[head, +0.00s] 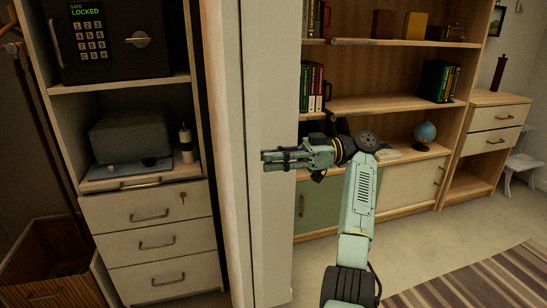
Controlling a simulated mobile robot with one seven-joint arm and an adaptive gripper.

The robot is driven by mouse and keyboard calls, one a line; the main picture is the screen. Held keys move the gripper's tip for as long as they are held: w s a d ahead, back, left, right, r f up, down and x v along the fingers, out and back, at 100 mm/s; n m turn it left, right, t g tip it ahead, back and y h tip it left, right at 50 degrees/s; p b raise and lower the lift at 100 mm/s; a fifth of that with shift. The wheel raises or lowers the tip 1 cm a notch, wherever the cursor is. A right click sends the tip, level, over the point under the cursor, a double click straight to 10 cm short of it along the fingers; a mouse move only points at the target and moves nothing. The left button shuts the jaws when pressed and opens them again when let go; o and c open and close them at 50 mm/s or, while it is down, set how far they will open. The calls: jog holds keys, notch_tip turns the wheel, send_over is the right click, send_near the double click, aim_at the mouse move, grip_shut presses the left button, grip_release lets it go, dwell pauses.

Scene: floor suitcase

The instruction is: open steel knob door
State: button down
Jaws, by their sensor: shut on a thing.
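The pale door (271,230) stands as a narrow upright panel in the middle of the head view, partly open beside the pale frame. My gripper (268,159) reaches in from the right, at about mid-height of the panel, with its fingers pointing left. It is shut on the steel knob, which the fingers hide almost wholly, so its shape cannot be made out.
Left of the frame stands a cabinet with a black keypad safe (105,40) and drawers (150,240). Behind my arm is a wooden bookshelf (375,105) with books and a globe (425,132). Open carpet (420,255) and a striped rug (490,280) lie at the lower right.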

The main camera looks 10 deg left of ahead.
jog(key=c, duration=1.2)
grip_release()
jog(key=shift+f, duration=0.1)
notch_tip(320, 180, up, 10)
jog(key=shift+r, duration=0.1)
